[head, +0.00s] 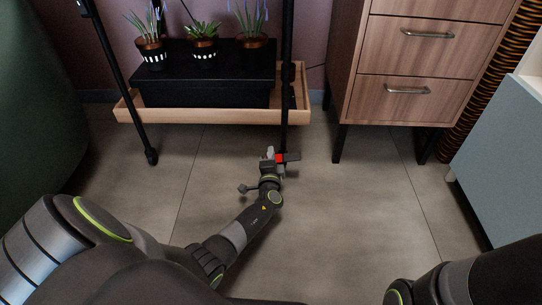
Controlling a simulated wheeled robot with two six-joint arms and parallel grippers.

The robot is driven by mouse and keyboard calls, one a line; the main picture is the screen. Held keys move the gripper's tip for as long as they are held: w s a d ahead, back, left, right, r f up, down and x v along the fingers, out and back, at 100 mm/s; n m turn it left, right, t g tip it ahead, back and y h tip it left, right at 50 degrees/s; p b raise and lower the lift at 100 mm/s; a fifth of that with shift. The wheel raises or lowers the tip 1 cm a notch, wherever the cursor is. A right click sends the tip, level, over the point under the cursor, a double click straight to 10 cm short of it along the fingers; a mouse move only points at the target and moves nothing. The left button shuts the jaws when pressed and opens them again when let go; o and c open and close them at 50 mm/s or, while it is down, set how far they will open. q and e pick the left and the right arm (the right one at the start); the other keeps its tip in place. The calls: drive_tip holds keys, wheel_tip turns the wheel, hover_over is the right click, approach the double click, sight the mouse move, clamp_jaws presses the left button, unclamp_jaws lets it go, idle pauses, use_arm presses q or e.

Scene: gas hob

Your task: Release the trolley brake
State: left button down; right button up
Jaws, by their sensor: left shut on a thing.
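The trolley (135,116) stands at the back, with black posts and a wooden lower tray. A small red brake piece (279,158) shows at the foot of its right front post. My left gripper (275,157) reaches down to this foot and is shut on the red brake piece. The caster there is mostly hidden by my gripper.
A black box (205,88) sits on the tray with several potted plants (203,44) on it. A wooden drawer cabinet (405,75) stands right of the trolley, and a blue-grey cabinet (505,150) at the right edge. The tiled floor (350,220) in front is clear.

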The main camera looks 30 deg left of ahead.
use_arm(q)
drive_tip(key=shift+w+d+r+m, duration=0.1)
drive_tip(key=shift+r+m, duration=0.35)
drive_tip(key=shift+m, duration=0.8)
drive_tip(key=shift+r+m, duration=0.4)
drive_tip(key=shift+m, duration=0.85)
drive_tip(key=c, duration=1.6)
unclamp_jaws()
drive_tip(key=shift+o, duration=0.2)
